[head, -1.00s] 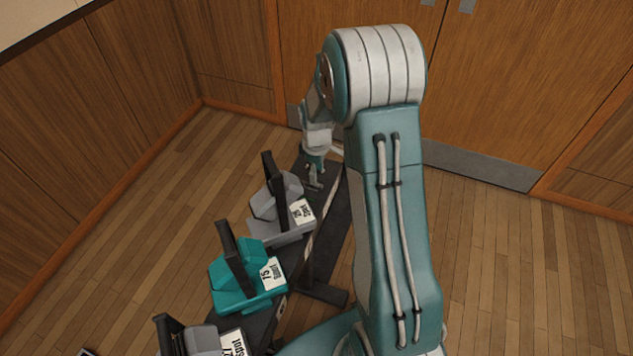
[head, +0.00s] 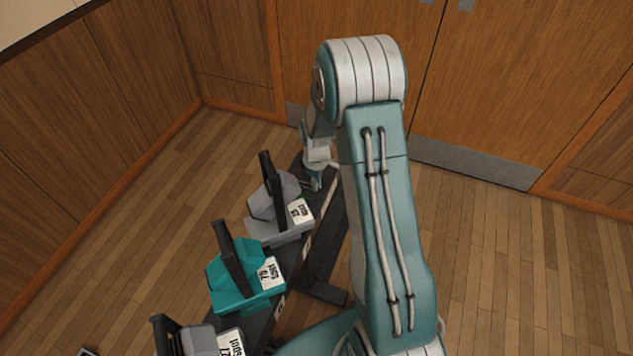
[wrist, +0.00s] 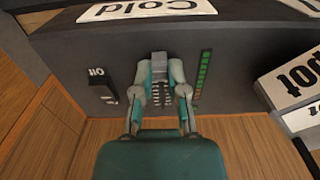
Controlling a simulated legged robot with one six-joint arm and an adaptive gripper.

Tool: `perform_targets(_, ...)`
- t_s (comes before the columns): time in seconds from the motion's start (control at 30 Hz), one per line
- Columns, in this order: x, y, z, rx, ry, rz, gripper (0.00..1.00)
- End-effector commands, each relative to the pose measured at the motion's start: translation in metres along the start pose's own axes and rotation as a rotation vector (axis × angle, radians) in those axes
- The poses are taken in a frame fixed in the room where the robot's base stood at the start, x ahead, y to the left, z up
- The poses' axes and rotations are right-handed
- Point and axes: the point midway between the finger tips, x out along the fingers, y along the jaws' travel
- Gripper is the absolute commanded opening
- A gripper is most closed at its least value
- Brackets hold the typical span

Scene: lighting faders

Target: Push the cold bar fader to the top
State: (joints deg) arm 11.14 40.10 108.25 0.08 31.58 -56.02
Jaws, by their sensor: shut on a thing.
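In the wrist view a dark grey panel (wrist: 60,50) carries a white label (wrist: 150,9) reading "Cold". Below the label is the grey cap of the cold bar fader (wrist: 158,59), with its slot and scale marks running below it. My gripper (wrist: 158,78) has a finger on each side of the fader and is shut on it; the fingers hide part of the contact. In the head view my gripper (head: 315,180) is at the far end of the row of lamps, partly hidden by my arm, and the fader cannot be made out there.
A green level bar (wrist: 203,73) is right of the fader and a small black switch (wrist: 103,91) is left. A white label ending in "pot" (wrist: 295,75) is at the right. Grey (head: 275,215) and teal lamps (head: 240,275) stand along the dark bar. Open floor lies left.

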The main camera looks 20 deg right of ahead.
Motion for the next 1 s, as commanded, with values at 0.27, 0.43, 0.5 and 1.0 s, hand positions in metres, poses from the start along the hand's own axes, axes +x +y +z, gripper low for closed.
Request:
perform_targets(0.27,0.002,0.000,-0.038,-0.006,-0.001,0.001,0.00)
perform_targets(0.43,0.002,0.001,-0.067,-0.002,-0.001,0.000,0.00)
perform_targets(0.5,0.003,0.000,-0.072,-0.001,-0.002,-0.001,0.00)
perform_targets(1.0,0.002,0.000,-0.074,0.000,-0.001,0.000,0.53)
